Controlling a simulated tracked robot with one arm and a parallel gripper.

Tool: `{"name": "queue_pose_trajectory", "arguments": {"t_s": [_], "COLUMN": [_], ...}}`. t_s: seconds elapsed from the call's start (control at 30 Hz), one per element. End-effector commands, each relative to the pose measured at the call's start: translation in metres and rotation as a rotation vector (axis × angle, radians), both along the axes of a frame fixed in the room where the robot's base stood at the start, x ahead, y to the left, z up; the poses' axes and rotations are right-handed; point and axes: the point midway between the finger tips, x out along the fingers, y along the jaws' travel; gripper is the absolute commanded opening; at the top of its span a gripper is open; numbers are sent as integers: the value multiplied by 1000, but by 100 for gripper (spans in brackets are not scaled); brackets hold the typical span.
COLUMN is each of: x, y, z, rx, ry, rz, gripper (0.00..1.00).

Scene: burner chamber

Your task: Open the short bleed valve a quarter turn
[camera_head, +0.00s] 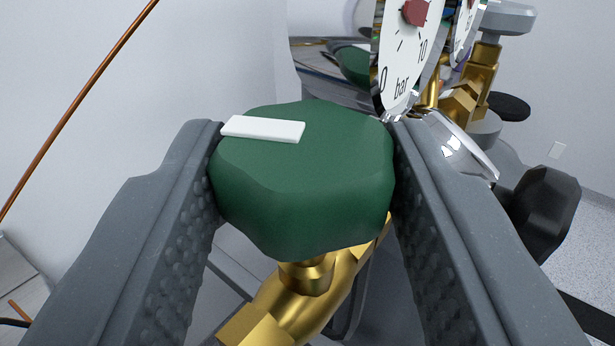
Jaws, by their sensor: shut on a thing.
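The valve's green lobed handwheel (303,180) fills the middle of the view. A white marker bar (263,129) lies on its top face near the left edge and points left, tilted slightly. The brass valve body (308,290) shows below the handwheel and runs down to the left. My gripper (305,165) is shut on the handwheel, with one grey finger against its left side and the other against its right side. The lower stem is partly hidden under the handwheel.
A round bar gauge (405,60) stands just behind the right finger, with a second gauge (465,30) beyond. A black knob (545,212) sits at the right, near brass fittings (480,75). A thin copper line (75,105) crosses the left. A pale wall is behind.

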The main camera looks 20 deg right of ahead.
Motion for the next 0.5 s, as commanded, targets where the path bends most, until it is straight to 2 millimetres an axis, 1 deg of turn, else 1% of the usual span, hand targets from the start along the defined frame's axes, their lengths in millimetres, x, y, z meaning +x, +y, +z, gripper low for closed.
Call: {"name": "queue_pose_trajectory", "arguments": {"t_s": [0.2,0.5], "x": [-1,-2], "y": [0,0], "z": [2,3], "rx": [-2,-3], "ry": [-7,-2], "rz": [71,84], "gripper": [17,17]}}
